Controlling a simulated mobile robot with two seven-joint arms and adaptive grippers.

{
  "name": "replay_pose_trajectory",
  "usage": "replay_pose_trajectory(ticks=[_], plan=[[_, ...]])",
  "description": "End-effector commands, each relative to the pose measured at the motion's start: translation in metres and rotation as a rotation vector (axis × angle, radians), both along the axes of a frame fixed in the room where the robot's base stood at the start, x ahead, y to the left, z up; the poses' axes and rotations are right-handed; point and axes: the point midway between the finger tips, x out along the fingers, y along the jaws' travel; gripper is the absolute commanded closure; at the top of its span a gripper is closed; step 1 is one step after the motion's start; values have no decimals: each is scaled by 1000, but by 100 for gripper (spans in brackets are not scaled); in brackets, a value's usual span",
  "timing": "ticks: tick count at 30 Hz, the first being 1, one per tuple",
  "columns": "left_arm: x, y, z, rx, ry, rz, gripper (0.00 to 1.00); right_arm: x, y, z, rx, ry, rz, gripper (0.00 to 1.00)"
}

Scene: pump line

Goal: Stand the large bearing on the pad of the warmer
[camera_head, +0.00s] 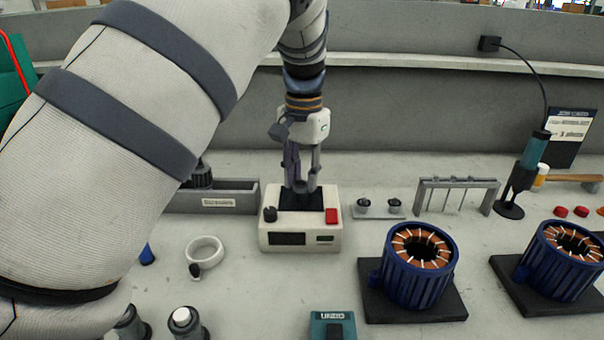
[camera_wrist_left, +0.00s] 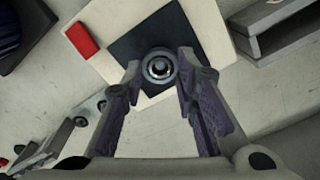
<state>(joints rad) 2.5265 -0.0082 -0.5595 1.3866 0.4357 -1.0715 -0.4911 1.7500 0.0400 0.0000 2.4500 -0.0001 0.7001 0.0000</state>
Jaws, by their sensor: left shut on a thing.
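The warmer (camera_head: 300,232) is a cream box with a black pad on top, a dark knob and a red switch. Its black pad (camera_wrist_left: 135,50) fills the middle of the left wrist view. My left gripper (camera_head: 301,188) points down over the pad. It is shut on the bearing (camera_wrist_left: 158,68), a small round metal ring with a dark centre, seen between the fingertips. The bearing is over the pad; I cannot tell whether it touches it. In the head view the fingers mostly hide it. My right gripper is not in view.
Two blue stators (camera_head: 405,275) (camera_head: 548,272) stand on black mats. A teal box (camera_head: 332,326) is in front.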

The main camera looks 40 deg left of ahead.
Motion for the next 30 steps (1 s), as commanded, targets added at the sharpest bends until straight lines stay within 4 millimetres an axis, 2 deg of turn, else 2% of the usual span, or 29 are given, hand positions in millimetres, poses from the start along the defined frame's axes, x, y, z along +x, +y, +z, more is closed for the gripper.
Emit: replay_pose_trajectory(ticks=[21, 22, 24, 25, 30], plan=[[0, 0, -1, 0, 1, 0, 88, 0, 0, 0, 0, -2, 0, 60], [0, 0, -1, 0, 1, 0, 68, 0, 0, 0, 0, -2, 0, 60], [0, 0, -1, 0, 1, 0, 52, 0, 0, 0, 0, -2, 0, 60], [0, 0, -1, 0, 1, 0, 49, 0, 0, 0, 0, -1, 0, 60], [0, 0, -1, 0, 1, 0, 49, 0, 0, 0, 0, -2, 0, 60]])
